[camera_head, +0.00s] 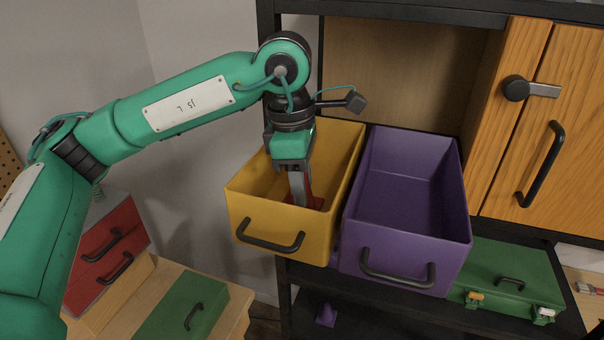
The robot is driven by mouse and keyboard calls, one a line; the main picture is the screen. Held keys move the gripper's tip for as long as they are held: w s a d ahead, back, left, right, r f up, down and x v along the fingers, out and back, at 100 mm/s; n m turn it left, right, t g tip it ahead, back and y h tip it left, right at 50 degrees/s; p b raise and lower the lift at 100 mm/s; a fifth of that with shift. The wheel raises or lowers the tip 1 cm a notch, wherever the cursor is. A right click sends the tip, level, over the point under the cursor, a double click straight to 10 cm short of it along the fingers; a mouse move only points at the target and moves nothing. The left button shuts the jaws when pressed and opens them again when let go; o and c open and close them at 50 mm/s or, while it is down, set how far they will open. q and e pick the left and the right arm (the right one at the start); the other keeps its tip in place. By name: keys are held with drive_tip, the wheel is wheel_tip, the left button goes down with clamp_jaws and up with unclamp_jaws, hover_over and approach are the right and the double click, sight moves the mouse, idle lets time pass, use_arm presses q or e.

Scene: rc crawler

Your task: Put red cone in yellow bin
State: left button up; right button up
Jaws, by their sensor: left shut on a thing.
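The yellow bin (257,222) stands on the shelf, sticking out at its front edge, with a black handle on its front. My left gripper (302,198) points down into the yellow bin. It is shut on the red cone (316,201), which shows only in part beside the fingers, inside the bin's walls. The gripper hides most of the cone, and I cannot tell whether the cone touches the bin floor. My right gripper is not in view.
An empty purple bin (455,225) stands close at the right of the yellow one. A wooden cabinet door (555,110) is further right. A green case (510,265) lies lower right. A small purple object (326,315) sits on the lower shelf.

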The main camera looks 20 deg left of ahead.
use_arm(q)
drive_tip(key=shift+a, duration=0.1)
drive_tip(key=o, duration=1)
drive_tip(key=r+b, duration=0.1)
drive_tip(key=r, duration=0.2)
drive_tip(key=r+b, duration=0.1)
drive_tip(key=r, duration=0.3)
drive_tip(key=a+r+b, duration=0.1)
drive_tip(key=r, duration=0.2)
drive_tip(key=shift+s+r+b, duration=0.1)
drive_tip(key=shift+r+b, duration=0.2)
drive_tip(key=shift+r, duration=0.1)
drive_tip(key=shift+a+r, duration=0.15)
drive_tip(key=shift+r, duration=0.4)
